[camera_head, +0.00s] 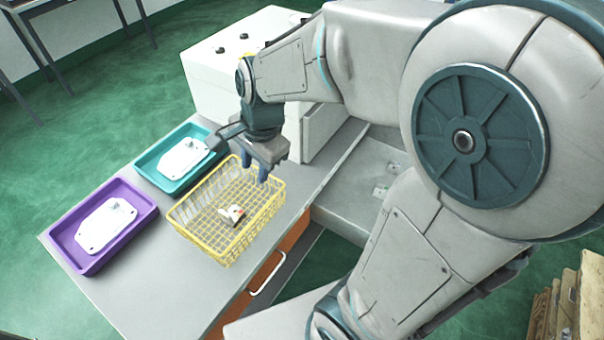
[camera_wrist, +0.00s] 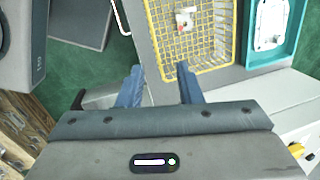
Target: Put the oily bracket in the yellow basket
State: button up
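The yellow basket (camera_head: 262,222) is a wire basket on the grey bench, and it also shows at the top of the wrist view (camera_wrist: 157,45). A small pale bracket (camera_head: 231,213) with dark and reddish patches lies on the basket's floor. It shows in the wrist view (camera_wrist: 185,17) too, where its surface is too small to judge for oil. My gripper (camera_head: 254,170) is above the basket's far right rim, pointing down. In the wrist view its blue fingers (camera_wrist: 160,70) are apart with nothing between them.
A teal tray (camera_head: 150,165) and a purple tray (camera_head: 148,232) each hold a white plate. A white machine (camera_head: 215,75) stands behind. A grey bin (camera_head: 345,205) with small pale pieces lies right of the bench. The bench front is clear.

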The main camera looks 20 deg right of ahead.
jog(key=s+d+r+n+t+h, duration=0.1)
jog(key=s+d+r+n, duration=0.3)
jog(key=s+n, duration=0.5)
jog(key=d+n+t, duration=0.1)
jog(key=d+n, duration=0.1)
jog(key=n, duration=0.1)
jog(key=shift+s+n+h, duration=0.2)
jog(key=shift+n+h, duration=0.2)
jog(key=shift+r, duration=0.1)
